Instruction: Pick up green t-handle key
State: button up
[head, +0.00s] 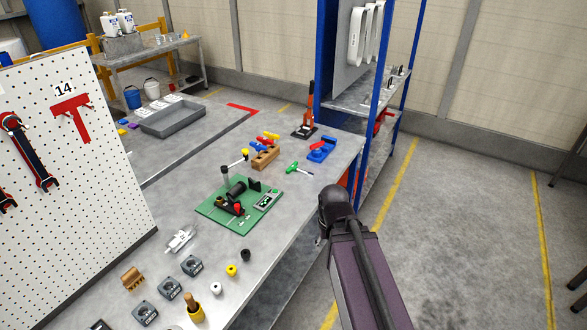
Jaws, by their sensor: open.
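The green t-handle key (293,167) lies on the grey workbench (310,195), near its right part. Its green handle is at the left and its thin shaft points right. Nothing covers it. My arm reaches in from the bottom right, and its dark joint is in front of the bench's right edge, below and right of the key. My gripper does not show in this view.
A wooden block (265,158) with coloured handles stands left of the key. A blue holder (322,150) is to its right, and a green board (238,203) with fixtures is at lower left. A blue-post shelf (320,70) rises behind the bench.

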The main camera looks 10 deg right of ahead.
aim_at(292, 168)
jog(key=i, duration=0.9)
jog(key=z, duration=0.05)
